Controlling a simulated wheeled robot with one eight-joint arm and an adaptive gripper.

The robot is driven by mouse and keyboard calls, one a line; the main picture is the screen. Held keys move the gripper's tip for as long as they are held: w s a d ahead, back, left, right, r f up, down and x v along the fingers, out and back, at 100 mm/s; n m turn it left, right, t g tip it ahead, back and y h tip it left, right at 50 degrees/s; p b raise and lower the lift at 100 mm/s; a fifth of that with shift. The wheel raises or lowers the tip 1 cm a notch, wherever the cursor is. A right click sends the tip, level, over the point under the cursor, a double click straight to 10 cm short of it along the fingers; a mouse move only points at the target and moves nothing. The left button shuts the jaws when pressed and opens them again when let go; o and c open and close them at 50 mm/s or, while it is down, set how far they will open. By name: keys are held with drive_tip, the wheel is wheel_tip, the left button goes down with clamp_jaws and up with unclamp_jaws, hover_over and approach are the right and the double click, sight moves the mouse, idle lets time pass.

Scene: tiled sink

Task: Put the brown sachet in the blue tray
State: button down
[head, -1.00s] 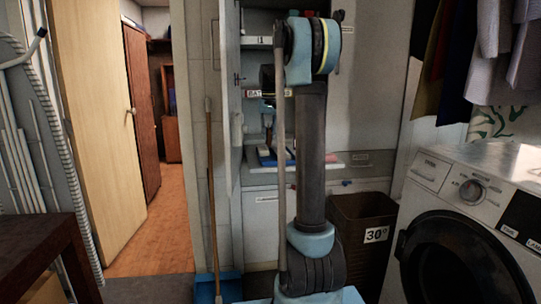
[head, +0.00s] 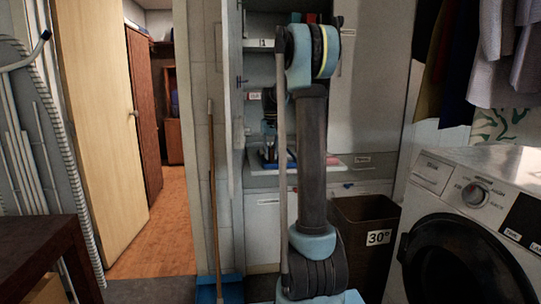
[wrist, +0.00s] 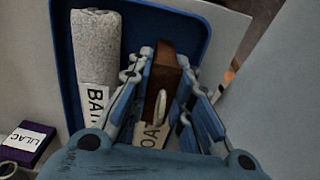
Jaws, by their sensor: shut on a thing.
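The brown sachet (wrist: 166,72) is between the two fingers of my gripper (wrist: 165,58), which is shut on it. A pale label with partly hidden lettering shows between the fingers below it. The blue tray (wrist: 136,18) lies beneath and around the sachet in the wrist view. The sachet overlaps the tray's inside; I cannot tell whether it touches the tray floor. In the head view my gripper (head: 269,155) is low in the cupboard, mostly hidden behind my arm.
A grey rolled towel (wrist: 97,50) with a white label lies in the tray's left part. A purple box labelled LILAC (wrist: 28,138) stands left of the tray. A brown bin (head: 363,225) and a washing machine (head: 470,230) stand at the right.

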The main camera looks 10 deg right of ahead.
drive_tip(key=c, duration=1.5)
unclamp_jaws()
drive_tip(key=shift+o, duration=0.2)
wheel_tip(320, 180, up, 12)
drive_tip(key=shift+r, duration=0.1)
drive_tip(key=s+f+t, duration=0.1)
drive_tip(key=s+f, duration=0.4)
drive_tip(key=s, duration=0.8)
drive_tip(key=s+f, duration=0.4)
drive_tip(key=s, duration=0.9)
drive_tip(key=s+f+t, duration=0.1)
drive_tip(key=s+f, duration=1.7)
drive_tip(key=f, duration=0.1)
drive_tip(key=shift+f, duration=0.25)
drive_tip(key=shift+s+d, duration=0.1)
